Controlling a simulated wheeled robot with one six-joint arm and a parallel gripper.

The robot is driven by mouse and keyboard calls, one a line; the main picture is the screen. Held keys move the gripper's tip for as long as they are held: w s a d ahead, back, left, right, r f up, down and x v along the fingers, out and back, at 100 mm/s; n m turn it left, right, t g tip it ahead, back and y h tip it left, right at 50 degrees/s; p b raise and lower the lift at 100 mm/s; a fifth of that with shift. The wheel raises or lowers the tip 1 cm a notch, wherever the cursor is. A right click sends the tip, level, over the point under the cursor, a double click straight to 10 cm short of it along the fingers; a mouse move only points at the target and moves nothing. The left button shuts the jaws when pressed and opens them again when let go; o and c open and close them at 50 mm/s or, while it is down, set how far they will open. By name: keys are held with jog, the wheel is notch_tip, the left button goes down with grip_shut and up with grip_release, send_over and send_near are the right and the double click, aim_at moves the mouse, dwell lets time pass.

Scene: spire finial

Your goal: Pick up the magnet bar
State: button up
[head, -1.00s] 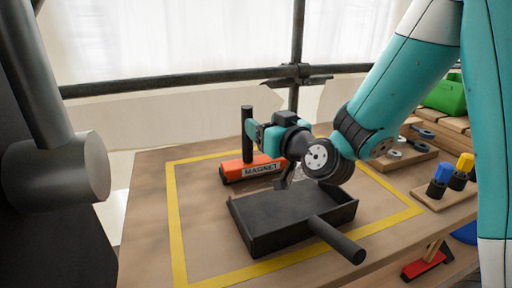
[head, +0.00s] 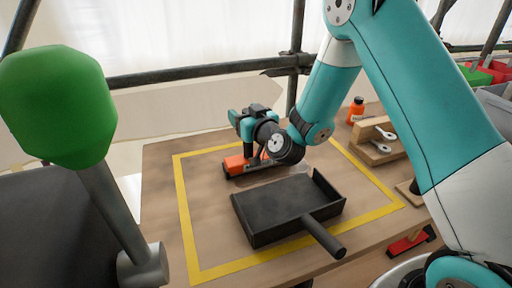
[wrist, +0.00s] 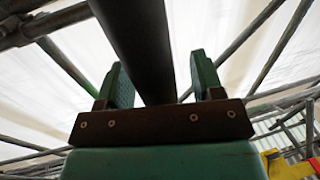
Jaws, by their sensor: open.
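My gripper (head: 241,122) is at the handle, above the bar, and partly covers the bar's right side. In the wrist view, a thick dark post, which looks like the handle (wrist: 135,30), passes between the two teal fingers of my gripper (wrist: 160,82). The fingers are open, with gaps on both sides of the post.
A black open tray with a handle (head: 285,207) lies just in front of the bar. An orange bottle (head: 355,109) and a wooden rack (head: 375,140) stand at the right. A green knob on a grey post (head: 60,105) rises at the left foreground. Scaffold pipes run behind.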

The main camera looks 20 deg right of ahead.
jog(key=shift+w, duration=0.1)
jog(key=shift+c, duration=0.4)
grip_shut()
